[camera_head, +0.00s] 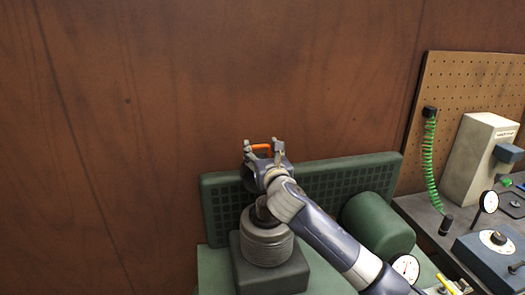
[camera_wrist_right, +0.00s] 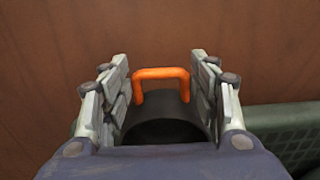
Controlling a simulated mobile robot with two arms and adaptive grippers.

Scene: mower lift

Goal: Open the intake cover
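An orange handle (camera_head: 261,147) shows in the head view at the tip of my right gripper (camera_head: 263,146). In the right wrist view the orange handle (camera_wrist_right: 161,74) is a squared loop standing up from a dark round part (camera_wrist_right: 163,131), which looks like the intake cover. My right gripper (camera_wrist_right: 161,90) is open, with one finger on each side of the handle and visible gaps to it. The lower part of the dark round piece is hidden behind the gripper body. My left gripper is in neither view.
A green slatted panel (camera_head: 350,180) stands behind my right arm. A ribbed grey cylinder (camera_head: 266,243) and a green tank (camera_head: 379,224) sit below and beside it. A workbench with gauges and a pegboard (camera_head: 470,85) is at right. A brown wall (camera_head: 130,130) lies behind.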

